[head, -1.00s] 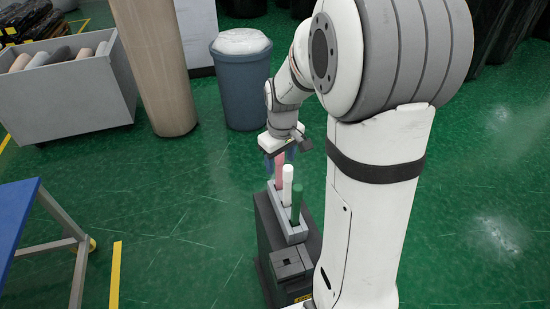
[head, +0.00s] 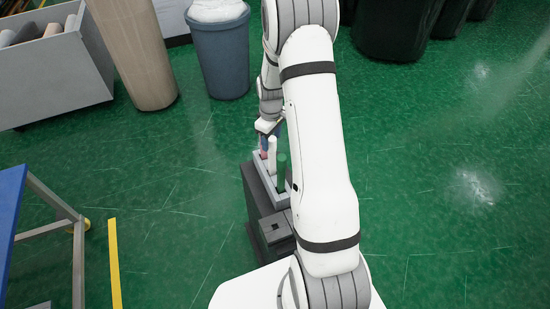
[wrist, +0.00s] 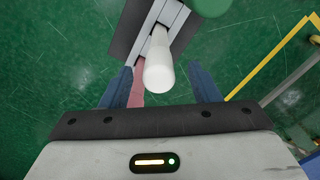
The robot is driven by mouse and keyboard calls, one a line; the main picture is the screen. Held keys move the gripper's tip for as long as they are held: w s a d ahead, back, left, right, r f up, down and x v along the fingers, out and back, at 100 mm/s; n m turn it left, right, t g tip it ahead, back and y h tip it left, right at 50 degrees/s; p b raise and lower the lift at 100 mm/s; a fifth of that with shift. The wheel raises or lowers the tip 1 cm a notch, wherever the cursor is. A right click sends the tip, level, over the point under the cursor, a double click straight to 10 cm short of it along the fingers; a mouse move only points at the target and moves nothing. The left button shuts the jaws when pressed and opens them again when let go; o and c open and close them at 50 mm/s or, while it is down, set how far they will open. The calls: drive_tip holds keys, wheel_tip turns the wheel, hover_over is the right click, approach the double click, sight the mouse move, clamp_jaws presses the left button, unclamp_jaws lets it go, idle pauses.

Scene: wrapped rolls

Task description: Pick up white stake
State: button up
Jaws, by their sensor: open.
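The white stake (head: 272,152) stands upright in a grey holder (head: 262,190), between a pink stake (head: 264,146) and a green stake (head: 282,170). In the wrist view the white stake (wrist: 160,68) shows its rounded top between the two blue fingers of my open gripper (wrist: 161,78), with a gap on each side. The pink stake (wrist: 138,88) is close by the left finger, partly hidden. The green stake (wrist: 208,6) is at the top edge, farther from the fingers. In the head view my gripper (head: 270,128) is at the stakes' tops, partly hidden by my arm.
A blue bin (head: 220,55), a tall tan roll (head: 133,50) and a grey crate of rolls (head: 60,75) stand behind left. A blue-topped table (head: 12,205) is at left. Dark bins (head: 395,30) stand at the back right. Green floor is clear on the right.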

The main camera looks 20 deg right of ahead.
sight(272, 151)
drive_tip(key=shift+f, duration=1.55)
clamp_jaws()
drive_tip(key=shift+w, duration=0.1)
